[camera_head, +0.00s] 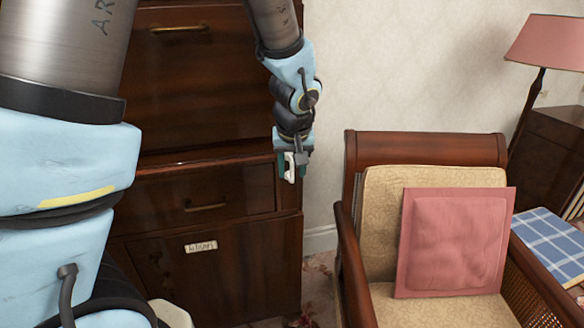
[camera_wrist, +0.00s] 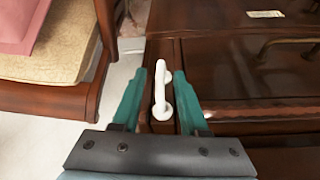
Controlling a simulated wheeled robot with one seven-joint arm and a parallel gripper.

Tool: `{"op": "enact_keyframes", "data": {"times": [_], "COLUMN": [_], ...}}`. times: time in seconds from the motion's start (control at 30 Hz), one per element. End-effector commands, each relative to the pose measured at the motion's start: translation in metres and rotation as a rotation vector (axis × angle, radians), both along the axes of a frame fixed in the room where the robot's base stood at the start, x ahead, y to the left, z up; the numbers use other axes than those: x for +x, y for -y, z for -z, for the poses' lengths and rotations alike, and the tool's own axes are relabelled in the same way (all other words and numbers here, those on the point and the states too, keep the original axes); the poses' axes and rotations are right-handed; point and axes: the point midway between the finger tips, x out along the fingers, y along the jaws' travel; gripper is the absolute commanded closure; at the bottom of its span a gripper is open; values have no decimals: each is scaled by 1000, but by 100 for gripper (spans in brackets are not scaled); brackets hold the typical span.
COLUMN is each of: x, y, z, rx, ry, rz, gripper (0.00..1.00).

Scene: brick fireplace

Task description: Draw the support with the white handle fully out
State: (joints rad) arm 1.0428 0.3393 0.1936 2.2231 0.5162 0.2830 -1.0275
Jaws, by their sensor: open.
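The white handle (camera_wrist: 160,90) is a small upright pull on the narrow wooden front of the support (camera_wrist: 163,56), beside the drawer of the dark cabinet. My gripper (camera_wrist: 160,88) is open, with one teal finger on each side of the white handle in the wrist view. Whether the fingers touch it cannot be told. In the head view, my gripper (camera_head: 287,168) is at the cabinet's right edge, and the white handle (camera_head: 290,168) shows partly at its fingers. The support's body is mostly hidden there.
The dark wooden cabinet (camera_head: 235,250) has a drawer with a brass handle (camera_head: 205,206) left of my gripper, and a paper label (camera_head: 201,247) below. An armchair (camera_head: 425,140) with a pink cushion (camera_head: 452,240) stands close on the right. A narrow floor gap separates them.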

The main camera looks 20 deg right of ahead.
Motion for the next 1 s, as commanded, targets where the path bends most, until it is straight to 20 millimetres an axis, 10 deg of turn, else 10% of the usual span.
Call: {"op": "enact_keyframes", "data": {"times": [0.3, 0.7, 1.0], "x": [1, 1, 1], "y": [0, 0, 0], "z": [3, 2, 2], "rx": [0, 0, -1], "ry": [0, 0, 1], "rz": [0, -1, 0], "gripper": [56, 100, 100]}}
